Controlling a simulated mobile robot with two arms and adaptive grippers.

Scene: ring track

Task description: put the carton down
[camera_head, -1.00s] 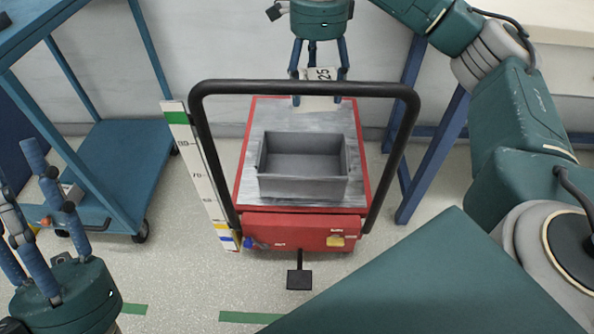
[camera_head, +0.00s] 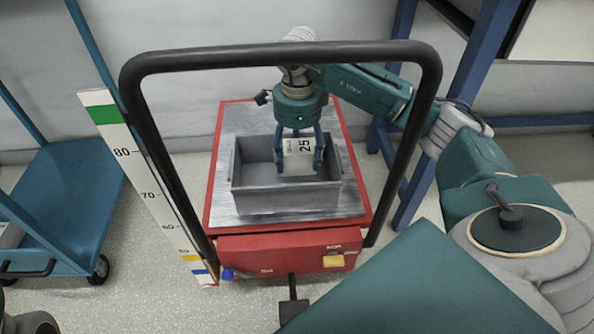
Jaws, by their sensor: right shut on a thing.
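My right gripper (camera_head: 300,160) points down into the grey bin (camera_head: 285,203), its fingers shut on a white carton (camera_head: 299,157) marked 25. The carton is upright, inside the bin's outline toward its back right part. Its lower end is inside the bin; I cannot tell whether it touches the bin floor. The bin stands on the grey top plate (camera_head: 240,122) of a red lift cart. Of my left gripper, only a dark piece may show at the lower left edge, and its fingers are not in view.
The cart's black handle (camera_head: 280,50) arches in front of my right arm. A white height scale (camera_head: 140,165) stands left of the cart. A blue trolley (camera_head: 65,195) is at the left, and a blue table leg (camera_head: 440,130) is at the right.

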